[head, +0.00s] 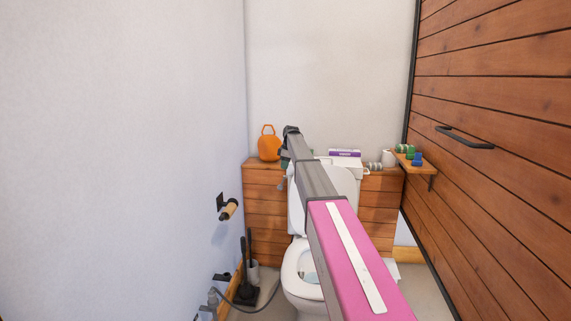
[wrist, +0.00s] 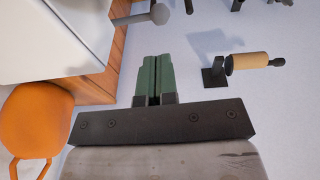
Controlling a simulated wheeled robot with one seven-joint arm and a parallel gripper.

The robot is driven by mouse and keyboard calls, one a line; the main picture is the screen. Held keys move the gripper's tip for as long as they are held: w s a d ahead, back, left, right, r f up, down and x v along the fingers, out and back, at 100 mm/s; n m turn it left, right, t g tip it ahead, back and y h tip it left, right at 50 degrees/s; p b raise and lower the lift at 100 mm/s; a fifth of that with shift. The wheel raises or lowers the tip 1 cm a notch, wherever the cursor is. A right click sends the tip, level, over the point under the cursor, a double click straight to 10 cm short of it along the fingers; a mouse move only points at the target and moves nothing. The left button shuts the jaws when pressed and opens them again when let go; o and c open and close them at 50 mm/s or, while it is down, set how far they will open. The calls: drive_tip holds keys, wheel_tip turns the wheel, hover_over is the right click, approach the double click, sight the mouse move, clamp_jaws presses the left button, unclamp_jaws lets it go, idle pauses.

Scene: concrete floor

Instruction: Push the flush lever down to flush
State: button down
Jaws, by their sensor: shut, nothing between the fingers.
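The white toilet (head: 300,268) stands against the back wall with its seat lid up, partly hidden behind my arm. In the head view a small grey piece that looks like this lever (head: 281,186) shows left of the cistern. My gripper (wrist: 155,58) has its green fingers shut together and empty. The fingertips point toward the lever and are apart from it. In the head view my gripper is mostly hidden by my arm.
An orange jug (head: 269,147) stands on the wooden ledge (head: 262,178) left of the cistern; it is close to my wrist (wrist: 38,122). A paper roll holder (head: 229,209) is on the left wall. A wooden door (head: 490,120) bounds the right side.

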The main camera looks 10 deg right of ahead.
drive_tip(key=f, duration=0.3)
drive_tip(key=a+f, duration=0.1)
drive_tip(key=f, duration=0.2)
drive_tip(key=w+f, duration=0.1)
drive_tip(key=f, duration=0.2)
drive_tip(key=shift+a+f, duration=0.15)
drive_tip(key=shift+a, duration=0.15)
drive_tip(key=shift+s, duration=0.1)
drive_tip(key=shift+s+f, duration=0.1)
drive_tip(key=shift+f, duration=0.2)
wheel_tip(320, 180, down, 7)
drive_tip(key=t+h, duration=0.1)
drive_tip(key=t, duration=0.3)
approach(281, 186)
drive_tip(key=shift+s+f, duration=0.3)
drive_tip(key=shift+s, duration=0.3)
drive_tip(key=shift+s+f, duration=0.3)
drive_tip(key=shift+s, duration=0.3)
